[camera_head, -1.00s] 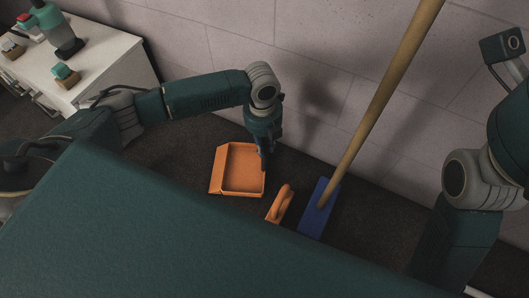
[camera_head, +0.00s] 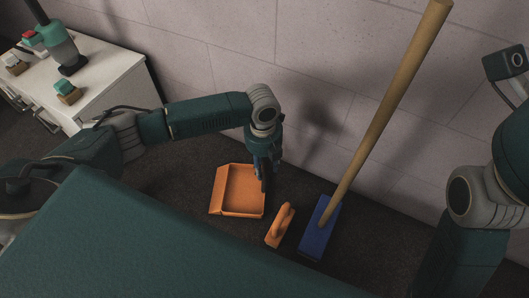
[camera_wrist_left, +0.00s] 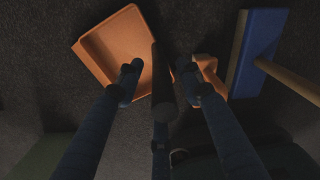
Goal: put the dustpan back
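The orange dustpan (camera_head: 238,190) lies on the dark floor, its shallow pan facing up; it also shows in the left wrist view (camera_wrist_left: 117,45). A dark rod (camera_wrist_left: 163,85), apparently its upright handle, rises by the pan's right edge. My left gripper (camera_head: 266,174) points down at that edge. In the left wrist view its two fingers are apart, one on each side of the rod, with gaps showing. Whether either finger touches it cannot be seen. My right arm stands at the right edge of the head view; its gripper is out of frame.
An orange block with a handle (camera_head: 280,226) stands right of the dustpan. Beside it is a blue broom head (camera_head: 318,232) with a long wooden pole (camera_head: 385,115) slanting up. A white cabinet (camera_head: 115,90) with small items stands at left. A tiled wall (camera_head: 220,50) runs behind.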

